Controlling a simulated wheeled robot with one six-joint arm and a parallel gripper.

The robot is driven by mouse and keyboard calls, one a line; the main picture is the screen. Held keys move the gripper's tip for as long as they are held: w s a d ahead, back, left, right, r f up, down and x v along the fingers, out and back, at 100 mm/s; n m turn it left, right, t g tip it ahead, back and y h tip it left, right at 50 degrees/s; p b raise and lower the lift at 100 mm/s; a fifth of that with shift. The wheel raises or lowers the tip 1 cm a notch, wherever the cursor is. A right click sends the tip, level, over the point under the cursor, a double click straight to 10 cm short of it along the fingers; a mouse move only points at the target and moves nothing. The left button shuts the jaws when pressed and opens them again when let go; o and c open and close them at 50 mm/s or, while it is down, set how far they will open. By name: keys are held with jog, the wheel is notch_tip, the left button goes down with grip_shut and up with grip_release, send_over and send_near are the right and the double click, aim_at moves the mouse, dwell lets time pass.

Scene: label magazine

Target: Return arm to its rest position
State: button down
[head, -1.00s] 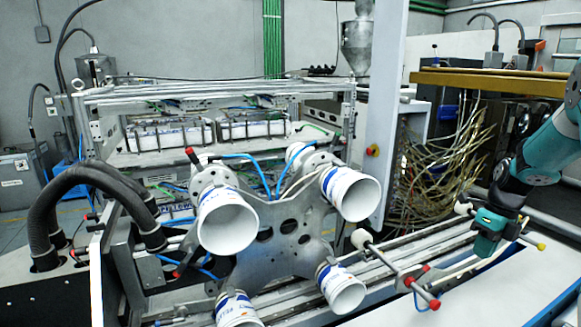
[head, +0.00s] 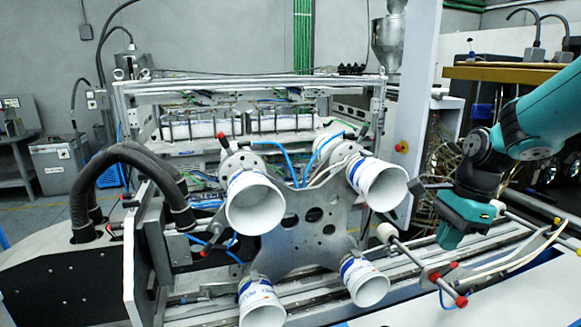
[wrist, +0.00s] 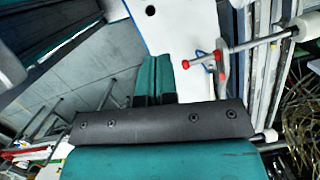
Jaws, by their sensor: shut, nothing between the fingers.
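My arm (head: 545,115) reaches in from the right in the head view. My gripper (head: 448,238) is teal and points down, above the rails to the right of the metal plate with the white cups. In the wrist view my gripper's two teal fingers (wrist: 154,78) lie together with nothing between them. No held object shows in either view.
A metal plate (head: 292,232) carries several white cups (head: 255,203) left of my gripper. A rod with red knobs (head: 425,265) is close by my gripper. A white panel (head: 500,300) lies at the lower right. A tall white post (head: 412,90) stands behind.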

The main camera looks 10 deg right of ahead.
jog(key=s+a+n+y+b, duration=0.1)
jog(key=s+a+n+b, duration=0.3)
jog(key=s+a+n, duration=1.6)
jog(key=a+n, duration=0.2)
jog(key=n, duration=0.3)
jog(key=shift+r+n+y, duration=0.25)
jog(key=shift+n+y, duration=0.15)
